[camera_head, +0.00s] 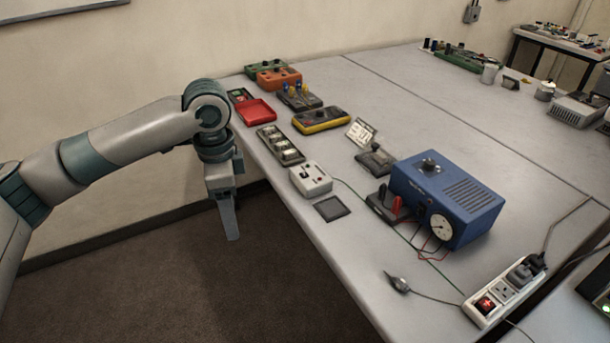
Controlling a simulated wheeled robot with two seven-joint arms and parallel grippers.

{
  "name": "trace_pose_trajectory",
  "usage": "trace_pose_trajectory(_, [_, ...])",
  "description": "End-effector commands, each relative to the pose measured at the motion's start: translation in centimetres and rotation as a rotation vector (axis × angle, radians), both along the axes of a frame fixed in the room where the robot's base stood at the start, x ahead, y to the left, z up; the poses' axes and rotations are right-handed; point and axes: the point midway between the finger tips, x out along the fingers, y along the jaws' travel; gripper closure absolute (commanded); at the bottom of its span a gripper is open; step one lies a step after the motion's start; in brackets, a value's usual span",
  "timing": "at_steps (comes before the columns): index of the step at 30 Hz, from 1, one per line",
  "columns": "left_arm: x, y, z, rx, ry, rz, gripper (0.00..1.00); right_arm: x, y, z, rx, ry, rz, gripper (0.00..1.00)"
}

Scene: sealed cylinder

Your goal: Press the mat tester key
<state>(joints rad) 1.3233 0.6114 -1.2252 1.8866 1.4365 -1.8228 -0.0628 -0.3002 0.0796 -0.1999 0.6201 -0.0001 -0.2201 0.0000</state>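A small white box (310,178) with dark and red marks on its face sits near the left edge of the grey table. A dark square pad (332,208) lies just in front of it. This box may be the mat tester; its key is too small to make out. My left gripper (231,220) points down beyond the table's left edge, over the floor, to the left of the white box and apart from it. Its fingers overlap from this angle, so I cannot tell whether it is open. My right gripper is not in view.
A blue power unit (446,197) with wires and a power strip (503,290) stand to the right. The table's near middle is mostly clear.

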Motion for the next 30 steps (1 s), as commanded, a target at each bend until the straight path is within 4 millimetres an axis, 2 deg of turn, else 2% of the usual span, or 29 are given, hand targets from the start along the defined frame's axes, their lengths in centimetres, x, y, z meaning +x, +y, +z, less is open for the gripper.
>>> trace_pose_trajectory(6, [0.0, 0.0, 0.0, 0.0, 0.0, 0.0, 0.39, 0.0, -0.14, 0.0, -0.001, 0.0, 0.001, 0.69])
trace_pose_trajectory(12, [0.0, 0.0, 0.0, 0.0, 0.0, 0.0, 0.87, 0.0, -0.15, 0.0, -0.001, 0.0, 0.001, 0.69])
trace_pose_trajectory(14, [0.0, 0.0, 0.0, 0.0, 0.0, 0.0, 1.0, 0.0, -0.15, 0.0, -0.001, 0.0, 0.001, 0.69])
trace_pose_trajectory(30, [0.0, 0.0, 0.0, 0.0, 0.0, 0.0, 1.0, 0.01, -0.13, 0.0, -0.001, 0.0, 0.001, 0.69])
